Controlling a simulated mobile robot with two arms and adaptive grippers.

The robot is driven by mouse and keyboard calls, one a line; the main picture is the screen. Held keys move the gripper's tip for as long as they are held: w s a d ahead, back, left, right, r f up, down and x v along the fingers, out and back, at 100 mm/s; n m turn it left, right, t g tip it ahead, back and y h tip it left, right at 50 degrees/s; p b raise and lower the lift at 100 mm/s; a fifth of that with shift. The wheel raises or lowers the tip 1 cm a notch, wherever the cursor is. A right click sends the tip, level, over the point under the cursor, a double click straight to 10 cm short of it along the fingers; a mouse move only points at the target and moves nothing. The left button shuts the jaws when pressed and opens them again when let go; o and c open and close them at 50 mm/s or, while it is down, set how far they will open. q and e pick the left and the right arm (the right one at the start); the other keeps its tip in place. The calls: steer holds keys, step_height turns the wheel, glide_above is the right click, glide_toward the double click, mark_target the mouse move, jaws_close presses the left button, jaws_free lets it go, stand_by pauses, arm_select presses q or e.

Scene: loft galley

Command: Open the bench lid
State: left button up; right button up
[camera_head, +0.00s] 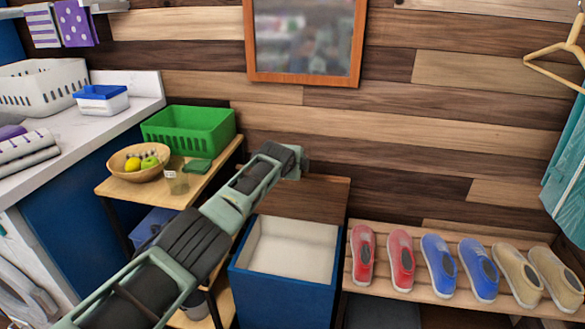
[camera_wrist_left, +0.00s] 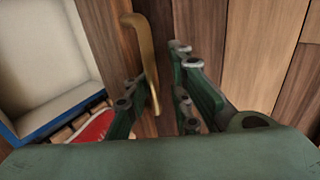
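The bench (camera_head: 285,292) is a blue box with a pale, empty-looking interior. Its brown wooden lid (camera_head: 318,197) stands raised at the back of the box, near the wall. My left arm reaches across from the lower left. In the left wrist view, a curved tan handle (camera_wrist_left: 149,62) passes between the fingers of my left gripper (camera_wrist_left: 158,95). The fingers are apart, with a gap on the handle's right side. My right gripper is not in view.
A slatted rack (camera_head: 440,285) with red, blue and tan shoes stands right of the bench. On the left, a wooden shelf (camera_head: 118,190) holds a green basket (camera_head: 190,130) and a fruit bowl (camera_head: 138,163). A framed mirror (camera_head: 305,40) hangs on the wall above.

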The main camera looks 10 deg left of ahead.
arm_select(q)
steer(key=shift+o, duration=0.9)
steer(key=shift+s+d, duration=0.1)
steer(key=shift+d, duration=0.05)
steer(key=shift+a+f, duration=0.15)
steer(key=shift+a, duration=0.1)
steer(key=shift+s+a, duration=0.1)
steer(key=shift+s, duration=0.1)
steer(key=shift+s+r, duration=0.3)
steer(key=shift+r, duration=0.05)
steer(key=v, duration=1.1)
